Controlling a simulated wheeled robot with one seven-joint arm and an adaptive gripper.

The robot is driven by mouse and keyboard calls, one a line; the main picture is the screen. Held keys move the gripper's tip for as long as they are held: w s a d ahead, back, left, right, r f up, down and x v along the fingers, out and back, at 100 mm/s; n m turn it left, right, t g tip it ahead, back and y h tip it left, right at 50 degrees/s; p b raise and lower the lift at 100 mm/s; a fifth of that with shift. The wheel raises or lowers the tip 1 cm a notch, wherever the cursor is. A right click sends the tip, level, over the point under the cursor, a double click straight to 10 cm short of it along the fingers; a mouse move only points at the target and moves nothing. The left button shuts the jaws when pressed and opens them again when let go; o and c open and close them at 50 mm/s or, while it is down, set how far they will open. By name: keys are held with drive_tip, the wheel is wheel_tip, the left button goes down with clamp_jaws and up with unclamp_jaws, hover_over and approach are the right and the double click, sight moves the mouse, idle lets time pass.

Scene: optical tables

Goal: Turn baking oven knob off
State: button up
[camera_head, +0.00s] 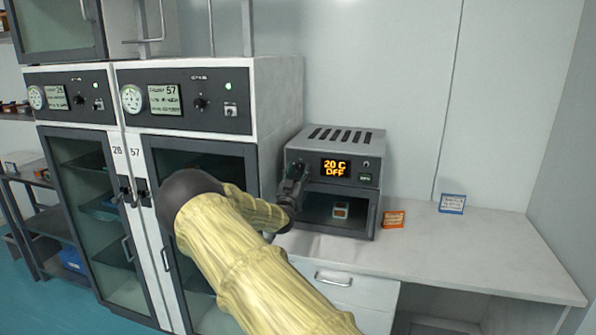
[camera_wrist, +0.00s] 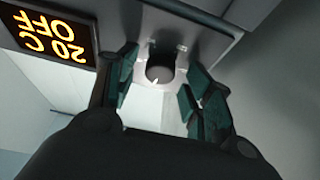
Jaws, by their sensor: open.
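The baking oven (camera_head: 372,143) is a small grey box with a dark front, standing on the white bench. Its display (camera_head: 336,168) reads "20 C OFF" in orange. The display also shows upside down in the wrist view (camera_wrist: 48,33). The oven knob (camera_wrist: 160,72) is a dark round piece with a white mark, set in a pale surround. My gripper (camera_head: 296,174) is at the left part of the oven front and hides the knob in the head view. In the wrist view its open fingers are on either side of the knob; I cannot tell whether they touch it.
Tall cabinets (camera_head: 280,105) with glass doors and dials stand left of the oven. An orange card (camera_head: 393,220) and a blue card (camera_head: 452,204) stand on the bench (camera_head: 490,247). The right part of the bench is clear. A small object (camera_head: 340,210) is inside the oven.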

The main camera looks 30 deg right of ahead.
drive_tip(key=c, duration=1)
drive_tip(key=shift+d+f+n+t+y+b, duration=0.1)
drive_tip(key=shift+f+n+t+y+b, duration=0.3)
drive_tip(key=shift+b, duration=0.65)
drive_tip(key=shift+r+n+b, duration=0.4)
drive_tip(key=shift+n+b, duration=0.45)
drive_tip(key=shift+n, duration=0.25)
drive_tip(key=shift+t+y, duration=0.3)
drive_tip(key=shift+t, duration=0.1)
drive_tip(key=o, duration=1)
drive_tip(key=shift+s, duration=0.1)
drive_tip(key=v, duration=1.2)
